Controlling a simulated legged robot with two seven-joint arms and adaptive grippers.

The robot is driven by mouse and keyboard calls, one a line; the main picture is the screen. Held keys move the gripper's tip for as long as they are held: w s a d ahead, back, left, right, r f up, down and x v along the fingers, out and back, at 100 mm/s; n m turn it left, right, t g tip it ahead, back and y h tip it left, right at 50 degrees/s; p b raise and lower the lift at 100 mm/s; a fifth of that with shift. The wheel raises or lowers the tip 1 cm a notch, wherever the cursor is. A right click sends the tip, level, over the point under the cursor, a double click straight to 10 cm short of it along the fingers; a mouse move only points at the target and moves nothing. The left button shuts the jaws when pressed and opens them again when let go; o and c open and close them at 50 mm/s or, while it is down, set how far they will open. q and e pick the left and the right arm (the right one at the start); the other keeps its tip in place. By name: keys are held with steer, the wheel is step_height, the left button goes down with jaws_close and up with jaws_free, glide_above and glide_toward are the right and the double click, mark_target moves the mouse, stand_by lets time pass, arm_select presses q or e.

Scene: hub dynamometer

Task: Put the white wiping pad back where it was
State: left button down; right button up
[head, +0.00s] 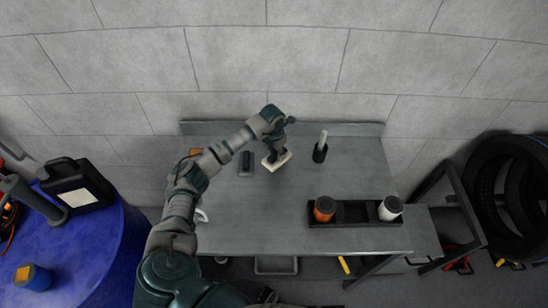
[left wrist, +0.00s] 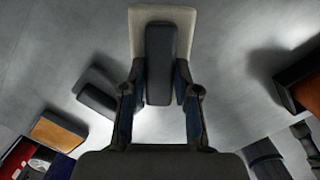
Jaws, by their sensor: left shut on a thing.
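The white wiping pad (head: 277,163) is a pale flat slab with a dark raised handle. My left gripper (head: 275,150) is shut on that handle, near the back middle of the grey table (head: 290,187). In the left wrist view the pale pad (left wrist: 188,30) lies around the dark handle (left wrist: 161,60), which sits between the two fingers of my left gripper (left wrist: 160,92). I cannot tell whether the pad touches the tabletop. My right gripper is not in view.
A dark grey block (head: 246,163) lies just left of the pad. A black cup with a white-handled tool (head: 321,148) stands to its right. A black tray (head: 355,213) holds orange and white containers at the front right. The table's middle is clear.

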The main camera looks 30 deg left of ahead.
mark_target(276, 154)
arm_select(q)
steer(key=shift+d+f, duration=0.2)
steer(key=f, duration=0.2)
steer(key=shift+d+f, duration=0.35)
steer(key=shift+d, duration=0.05)
steer(key=shift+a, duration=0.1)
steer(key=shift+a+f, duration=0.25)
steer(key=shift+a, duration=0.05)
steer(key=c, duration=0.9)
jaws_free()
steer(key=shift+a, duration=0.1)
steer(key=shift+o, duration=0.2)
steer(key=shift+d+r, duration=0.2)
steer(key=shift+d, duration=0.15)
step_height(276, 154, up, 4)
steer(key=shift+s+a+r, duration=0.1)
steer(key=shift+s+a, duration=0.05)
steer(key=r, duration=0.4)
steer(key=s+r, duration=0.1)
steer(key=r, duration=0.1)
steer(key=shift+a+r, duration=0.2)
steer(key=shift+r, duration=0.65)
steer(key=shift+d, duration=0.1)
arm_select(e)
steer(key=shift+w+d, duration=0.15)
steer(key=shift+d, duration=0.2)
